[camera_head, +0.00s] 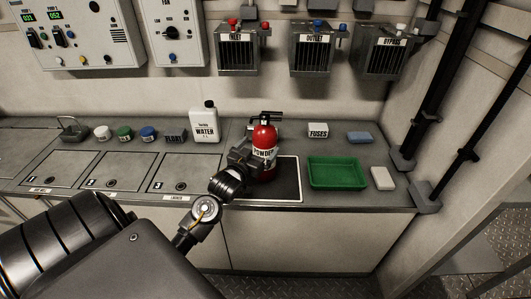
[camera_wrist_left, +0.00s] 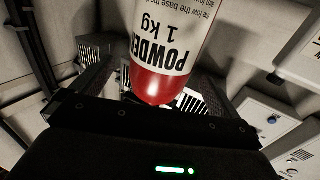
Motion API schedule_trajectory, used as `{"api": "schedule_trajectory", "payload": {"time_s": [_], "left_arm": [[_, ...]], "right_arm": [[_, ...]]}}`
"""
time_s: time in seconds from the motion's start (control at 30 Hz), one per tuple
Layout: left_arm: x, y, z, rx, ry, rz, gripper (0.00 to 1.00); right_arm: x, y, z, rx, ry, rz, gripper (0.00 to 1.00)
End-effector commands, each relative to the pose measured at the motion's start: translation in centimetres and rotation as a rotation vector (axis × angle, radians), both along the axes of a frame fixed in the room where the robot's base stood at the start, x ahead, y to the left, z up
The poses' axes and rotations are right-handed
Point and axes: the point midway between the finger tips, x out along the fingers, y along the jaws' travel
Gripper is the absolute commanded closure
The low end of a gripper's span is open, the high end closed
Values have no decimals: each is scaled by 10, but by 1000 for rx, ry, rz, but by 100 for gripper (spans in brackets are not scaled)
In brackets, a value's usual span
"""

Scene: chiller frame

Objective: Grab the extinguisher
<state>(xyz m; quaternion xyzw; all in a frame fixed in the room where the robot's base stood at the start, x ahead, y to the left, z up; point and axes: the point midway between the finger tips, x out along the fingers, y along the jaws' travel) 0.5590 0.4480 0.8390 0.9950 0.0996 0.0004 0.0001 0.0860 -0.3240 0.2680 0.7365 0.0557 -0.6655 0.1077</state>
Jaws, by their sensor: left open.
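The red fire extinguisher (camera_head: 265,137) with a white "POWDER" label and black handle stands upright on the dark mat (camera_head: 289,183) on the counter. My left gripper (camera_head: 246,158) is at the extinguisher's lower left side, partly covering it. In the left wrist view the extinguisher (camera_wrist_left: 160,85) appears upside down, its "POWDER 1 kg" label and red body close in front of the palm. The left gripper is open, with a finger to either side of the extinguisher. Whether the fingers touch it cannot be told. My right gripper is not in view.
A green tray (camera_head: 337,185) and a white block (camera_head: 382,178) lie to the right. A fuses box (camera_head: 318,130) and blue sponge (camera_head: 359,138) lie behind. Wall boxes hang above the counter.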

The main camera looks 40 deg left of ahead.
Motion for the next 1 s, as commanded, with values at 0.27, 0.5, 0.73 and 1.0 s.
{"api": "schedule_trajectory", "payload": {"time_s": [0.27,0.5,0.73,1.0], "left_arm": [[30,8,-3,1,0,-1,0],[50,12,-5,1,1,-1,0],[50,12,-5,1,1,-1,3],[50,11,-5,0,1,-1,38]], "right_arm": [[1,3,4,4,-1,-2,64],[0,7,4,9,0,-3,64],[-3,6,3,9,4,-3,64],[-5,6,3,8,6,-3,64]]}}
